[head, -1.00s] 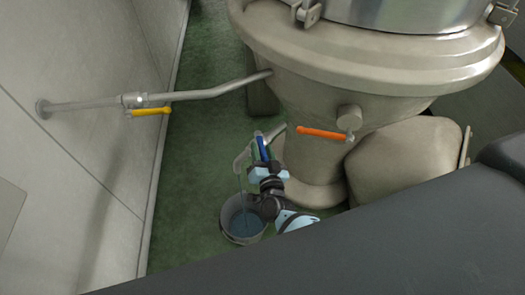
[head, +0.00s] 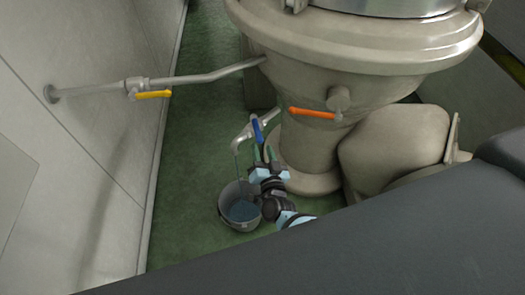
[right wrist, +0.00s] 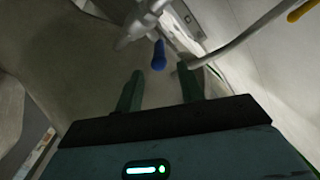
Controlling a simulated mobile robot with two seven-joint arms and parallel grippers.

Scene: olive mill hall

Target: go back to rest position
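My right gripper (head: 264,152) is open and empty, its green fingers spread just below a tap with a blue lever handle (head: 257,131). In the right wrist view the gripper (right wrist: 160,82) shows a gap between its fingertips, and the blue handle (right wrist: 159,55) lies beyond them, apart from both. A thin stream hangs from the tap's spout (head: 240,143) towards a grey bucket (head: 230,216) on the floor, which holds bluish liquid. My right forearm partly covers the bucket's right side. My left gripper is not in view.
A large beige vessel (head: 315,147) stands behind the gripper, with an orange-handled valve (head: 312,113). A pipe with a yellow handle (head: 153,95) runs from it to the left wall. Green floor (head: 190,190) is free left of the bucket.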

